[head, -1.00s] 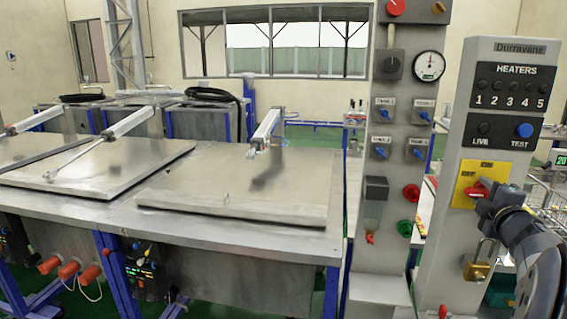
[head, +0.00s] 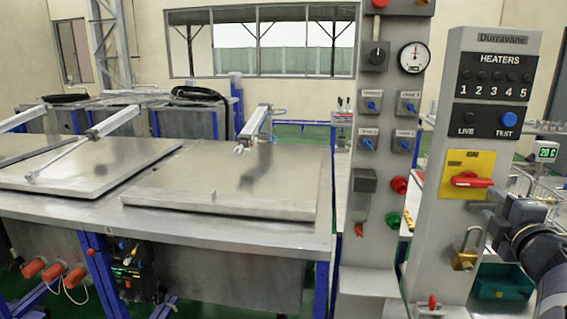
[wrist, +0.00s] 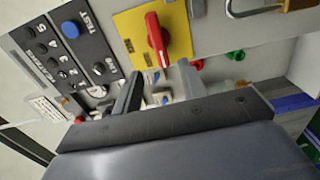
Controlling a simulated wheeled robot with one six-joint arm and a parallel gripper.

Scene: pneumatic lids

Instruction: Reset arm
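My gripper (head: 488,207) is at the lower right of the heater panel, just in front of and below the red rotary handle (head: 472,180) on its yellow plate. In the wrist view the gripper's two fingers (wrist: 160,82) are spread apart with nothing held between them. The red handle (wrist: 155,40) shows beyond the fingertips, apart from them. The handle lies horizontal in the head view. My arm comes in from the right edge.
A brass padlock (head: 466,248) hangs below the yellow plate. The blue TEST button (head: 507,120) is above it. A grey switch column (head: 385,150) stands to the left. Flat metal lids (head: 230,185) lie on the benches. A green bin (head: 503,282) is below my arm.

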